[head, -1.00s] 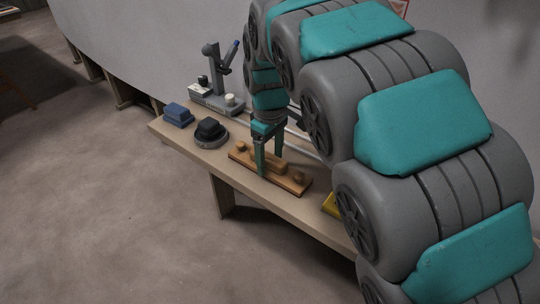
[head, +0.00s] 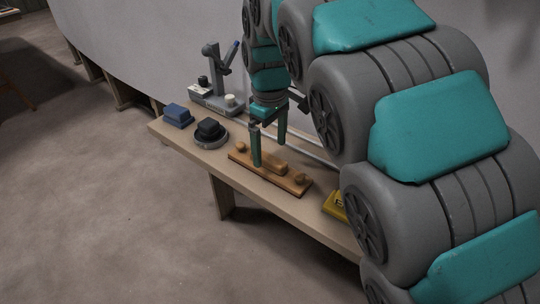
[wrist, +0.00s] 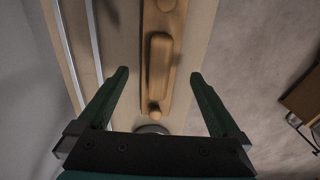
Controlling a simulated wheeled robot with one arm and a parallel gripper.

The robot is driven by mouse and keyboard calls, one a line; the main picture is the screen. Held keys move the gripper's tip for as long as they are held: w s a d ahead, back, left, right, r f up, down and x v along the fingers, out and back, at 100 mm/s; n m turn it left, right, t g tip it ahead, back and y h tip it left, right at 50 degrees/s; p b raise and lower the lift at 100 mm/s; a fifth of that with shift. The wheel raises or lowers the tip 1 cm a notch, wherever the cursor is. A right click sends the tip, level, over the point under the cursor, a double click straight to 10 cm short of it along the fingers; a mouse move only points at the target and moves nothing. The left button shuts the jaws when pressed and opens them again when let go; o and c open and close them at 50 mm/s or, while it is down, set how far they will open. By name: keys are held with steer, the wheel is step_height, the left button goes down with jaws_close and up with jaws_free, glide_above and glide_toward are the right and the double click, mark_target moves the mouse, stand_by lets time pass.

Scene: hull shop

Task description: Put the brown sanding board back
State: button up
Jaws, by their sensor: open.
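The brown sanding board (head: 293,181) lies flat on the narrow bench, a long wooden base with a raised grip and a round knob near each end. It also shows in the wrist view (wrist: 160,65), running up the picture between the fingers. My gripper (head: 268,153) is open and empty, with green fingers just above the board. In the wrist view my gripper (wrist: 159,82) has its fingertips spread to either side of the board's grip, with gaps on both sides. In the head view a finger hides part of the board.
On the bench (head: 240,182) stand a blue block (head: 178,115), a round sander with a black top (head: 209,133), a grey stand (head: 215,85) and a yellow tool (head: 336,205). A pale rail runs behind the board, beside the grey hull wall. Open floor lies in front.

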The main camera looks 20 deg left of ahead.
mark_target(270, 157)
step_height(270, 157, up, 8)
stand_by(0.4)
steer(key=shift+r, duration=0.1)
